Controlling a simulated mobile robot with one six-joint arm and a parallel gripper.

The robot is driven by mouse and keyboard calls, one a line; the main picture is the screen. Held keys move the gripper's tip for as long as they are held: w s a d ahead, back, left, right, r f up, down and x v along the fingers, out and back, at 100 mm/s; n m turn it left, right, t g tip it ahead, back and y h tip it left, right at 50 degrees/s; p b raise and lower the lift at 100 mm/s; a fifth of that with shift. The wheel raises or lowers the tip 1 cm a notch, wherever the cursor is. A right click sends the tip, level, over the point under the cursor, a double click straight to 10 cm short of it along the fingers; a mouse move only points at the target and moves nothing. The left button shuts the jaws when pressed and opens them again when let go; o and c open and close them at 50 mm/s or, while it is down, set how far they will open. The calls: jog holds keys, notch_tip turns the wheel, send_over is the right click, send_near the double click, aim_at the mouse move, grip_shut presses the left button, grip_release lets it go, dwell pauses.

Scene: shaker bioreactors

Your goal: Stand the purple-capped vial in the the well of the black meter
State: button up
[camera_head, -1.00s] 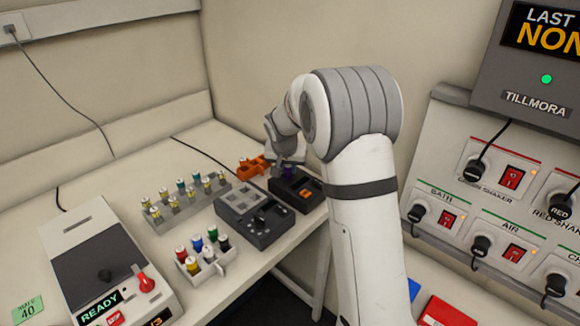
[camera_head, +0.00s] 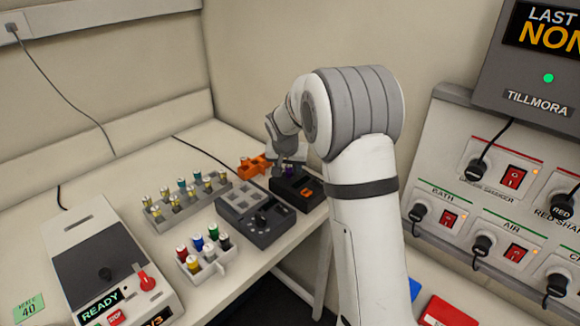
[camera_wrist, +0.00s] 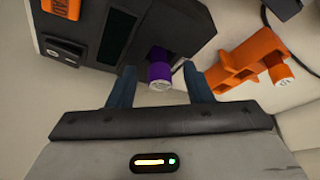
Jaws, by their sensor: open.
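The purple-capped vial (camera_wrist: 160,75) shows in the wrist view at the edge of the black meter (camera_wrist: 150,28), its cap facing the camera. It appears to stand in the meter's well, though its lower part is hidden and I cannot tell how deep it sits. My gripper (camera_wrist: 161,86) is open, with one blue finger on each side of the cap and gaps showing between. In the head view my gripper (camera_head: 286,160) is over the black meter (camera_head: 298,192), and only a little purple (camera_head: 290,171) shows beneath it.
An orange rack (camera_wrist: 238,66) with an orange-capped vial stands close beside the meter. In the head view, a grey device with a knob (camera_head: 258,215), a long vial rack (camera_head: 185,205) and a white rack of coloured caps (camera_head: 207,264) stand nearby. The table's front edge is close to the meter.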

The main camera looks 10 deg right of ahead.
aim_at(289, 167)
jog(key=shift+r+p, duration=1.8)
jog(key=shift+r, duration=1.7)
